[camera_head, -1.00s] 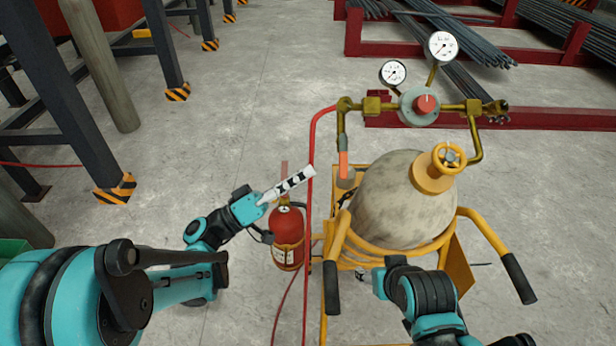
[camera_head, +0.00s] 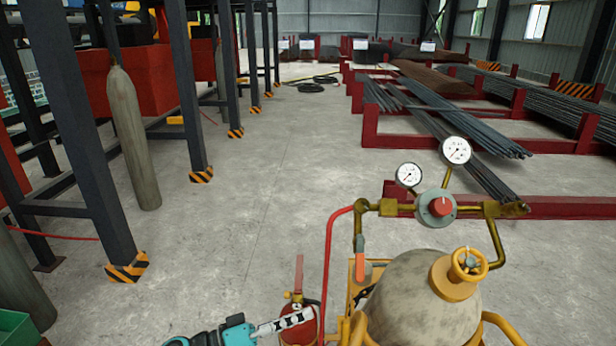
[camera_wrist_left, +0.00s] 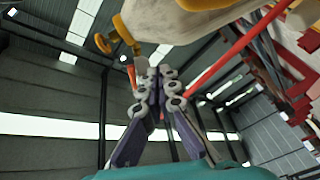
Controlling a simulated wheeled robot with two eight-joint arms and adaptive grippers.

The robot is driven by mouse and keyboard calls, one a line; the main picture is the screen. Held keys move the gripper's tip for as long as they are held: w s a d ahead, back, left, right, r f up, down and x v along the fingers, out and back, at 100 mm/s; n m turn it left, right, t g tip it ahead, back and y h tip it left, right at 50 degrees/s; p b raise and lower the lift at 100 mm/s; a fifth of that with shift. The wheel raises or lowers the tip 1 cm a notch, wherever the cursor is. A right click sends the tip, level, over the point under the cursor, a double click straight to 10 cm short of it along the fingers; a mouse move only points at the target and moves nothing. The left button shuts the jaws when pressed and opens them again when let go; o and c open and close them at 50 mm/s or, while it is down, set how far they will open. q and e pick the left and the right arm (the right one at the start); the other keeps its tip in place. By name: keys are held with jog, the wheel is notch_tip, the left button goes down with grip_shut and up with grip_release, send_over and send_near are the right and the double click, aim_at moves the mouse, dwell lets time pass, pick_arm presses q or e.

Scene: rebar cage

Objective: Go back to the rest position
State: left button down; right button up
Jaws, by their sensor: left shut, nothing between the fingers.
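My left gripper (camera_head: 281,324) shows at the bottom of the head view, in front of the red fire extinguisher (camera_head: 299,322). Its fingers are shut with nothing between them. In the left wrist view the closed fingers (camera_wrist_left: 158,78) point up toward the roof, with the gas tank (camera_wrist_left: 190,22) above them. My right gripper is out of view. The tank (camera_head: 423,302) with its yellow valve stands at the lower right of the head view. Two gauges (camera_head: 456,150) and a regulator (camera_head: 437,208) sit above it.
A red hose (camera_head: 329,262) runs down close to the gripper. Dark posts with striped feet (camera_head: 127,268) and a grey cylinder (camera_head: 134,140) stand left. Red racks with steel bars (camera_head: 450,118) stand right. The middle floor is clear.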

pick_arm(q)
jog(key=s+a+f+n+y, duration=0.3)
jog(key=s+f+y, duration=0.1)
jog(key=f+y, duration=0.45)
jog(key=s+a+y, duration=0.6)
jog(key=a+y, duration=0.3)
jog(key=a, duration=0.3)
jog(key=shift+a+n, duration=0.3)
jog(key=shift+a, duration=0.05)
